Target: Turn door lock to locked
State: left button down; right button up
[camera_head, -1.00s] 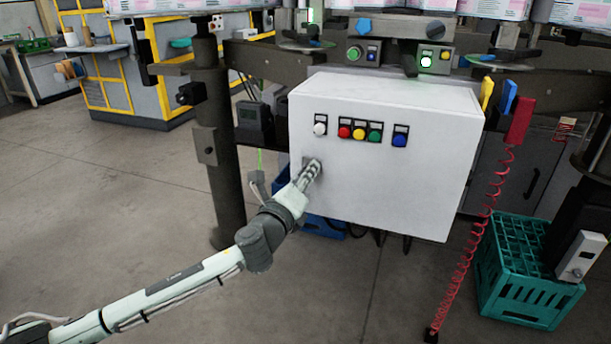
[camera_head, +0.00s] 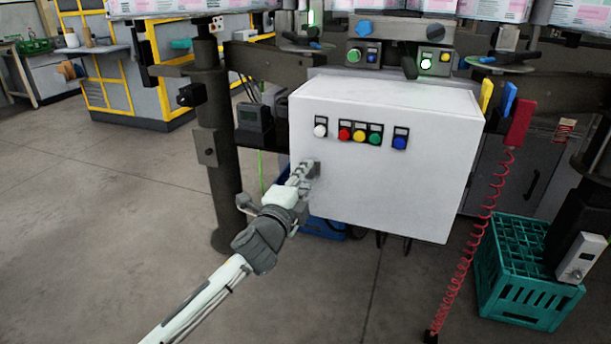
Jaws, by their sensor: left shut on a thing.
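A white control cabinet (camera_head: 395,185) hangs on the machine, its door facing me. My left gripper (camera_head: 307,171) is at the left edge of the door, below the white button. It is shut on the small grey door lock (camera_head: 314,168), which its fingers largely cover. The angle of the lock cannot be made out. My right gripper is not in view.
A row of white, red, yellow, green and blue buttons (camera_head: 360,133) sits above the gripper on the door. A dark post (camera_head: 222,170) stands left of the cabinet. A red coiled hose (camera_head: 470,250) and a teal crate (camera_head: 525,280) are at right. The floor at left is clear.

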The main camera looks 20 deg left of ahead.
pick_arm(q)
jog(key=shift+n, duration=0.6)
jog(key=c, duration=1.3)
grip_release()
jog(key=shift+o, duration=0.2)
jog(key=s, duration=1.2)
jog(key=shift+a, duration=0.2)
